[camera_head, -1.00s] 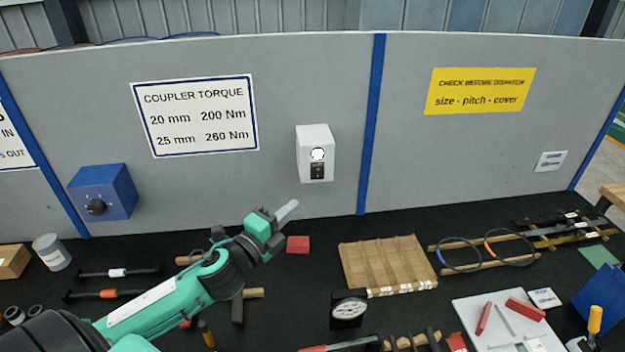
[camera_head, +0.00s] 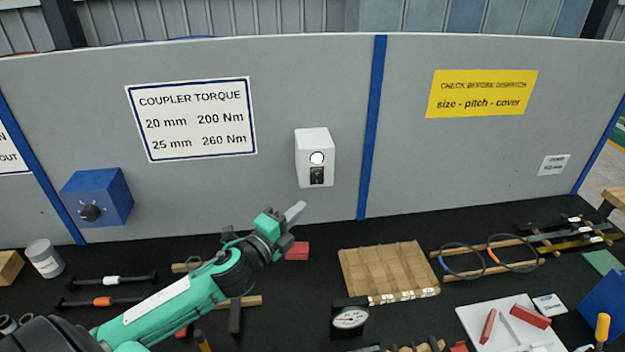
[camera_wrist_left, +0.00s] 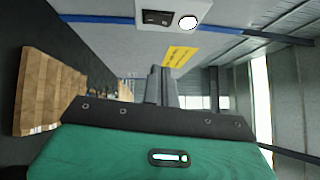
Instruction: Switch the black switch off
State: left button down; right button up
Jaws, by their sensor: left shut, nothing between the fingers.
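The black switch (camera_head: 317,176) sits on the front of a white box (camera_head: 315,143) fixed to the grey panel, below a round white light. In the left wrist view the switch (camera_wrist_left: 157,18) is at the top, beside the round white light (camera_wrist_left: 188,22). My left gripper (camera_head: 299,208) is shut and empty. Its fingertips are below and slightly left of the switch, pointing up toward the panel, apart from the box. In the left wrist view its shut fingers (camera_wrist_left: 161,86) stand in the middle. My right gripper is not in view.
A blue box with a black knob (camera_head: 97,197) is on the panel at left. On the black bench lie a wooden tray (camera_head: 390,270), a dial gauge (camera_head: 349,317), a red block (camera_head: 297,251) and a white board (camera_head: 510,322). The panel around the white box is clear.

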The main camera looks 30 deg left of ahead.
pick_arm(q)
jog(key=p, duration=0.3)
send_near(321, 173)
jog(key=w+d, duration=0.2)
jog(key=d, duration=0.1)
jog(key=shift+w+a+r+p, duration=0.1)
jog(key=shift+w+a+p, duration=0.2)
jog(key=shift+w, duration=0.4)
jog(key=shift+w+a+p, duration=0.25)
jog(key=shift+w+a, duration=0.05)
jog(key=shift+w, duration=0.35)
jog(key=shift+w+a+r+p, duration=0.1)
jog(key=shift+w+a+p, duration=0.2)
jog(key=shift+w, duration=0.4)
jog(key=shift+w+a+r, duration=0.1)
jog(key=shift+a+r, duration=0.05)
